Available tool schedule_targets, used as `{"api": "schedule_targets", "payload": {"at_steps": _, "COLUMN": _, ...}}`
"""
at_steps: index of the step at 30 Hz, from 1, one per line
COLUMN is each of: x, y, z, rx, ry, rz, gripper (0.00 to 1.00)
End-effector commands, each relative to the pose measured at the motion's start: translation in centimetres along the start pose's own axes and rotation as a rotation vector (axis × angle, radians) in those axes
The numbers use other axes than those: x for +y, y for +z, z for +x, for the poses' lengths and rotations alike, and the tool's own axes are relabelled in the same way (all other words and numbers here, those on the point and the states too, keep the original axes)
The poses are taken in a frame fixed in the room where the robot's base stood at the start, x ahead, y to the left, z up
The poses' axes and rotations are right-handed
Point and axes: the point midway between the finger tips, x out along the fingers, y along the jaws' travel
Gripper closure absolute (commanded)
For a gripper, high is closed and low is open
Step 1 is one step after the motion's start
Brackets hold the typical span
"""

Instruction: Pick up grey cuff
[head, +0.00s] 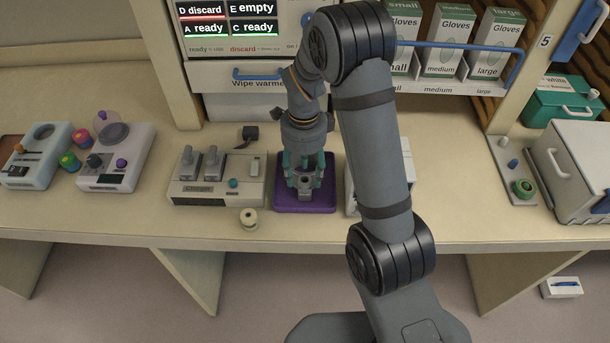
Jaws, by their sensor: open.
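A small grey ringed piece, which looks like the grey cuff (306,186), stands on a purple pad (292,204) on the bench. My gripper (304,178) points down over the pad, with its teal fingers on either side of the grey piece. The fingers are open. I cannot tell whether they touch it. The gripper partly hides the upper part of the piece.
A beige device with levers (215,180) stands left of the pad, with a cream spool (249,218) before it. A pale box (352,190) stands close right, partly behind my arm. Glove boxes (492,50) line the shelf. Bench space is clear at front left.

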Motion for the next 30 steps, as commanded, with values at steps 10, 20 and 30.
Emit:
{"api": "schedule_targets", "payload": {"at_steps": 10, "x": 0.2, "y": 0.1, "z": 4.1, "rx": 0.001, "ry": 0.001, "rz": -0.002, "gripper": 0.5}}
{"api": "schedule_targets", "payload": {"at_steps": 20, "x": 0.2, "y": 0.1, "z": 4.4, "rx": 0.0, "ry": -0.001, "rz": -0.002, "gripper": 0.54}}
{"api": "schedule_targets", "payload": {"at_steps": 30, "x": 0.1, "y": 0.1, "z": 4.4, "rx": 0.0, "ry": -0.001, "rz": -0.003, "gripper": 0.74}}
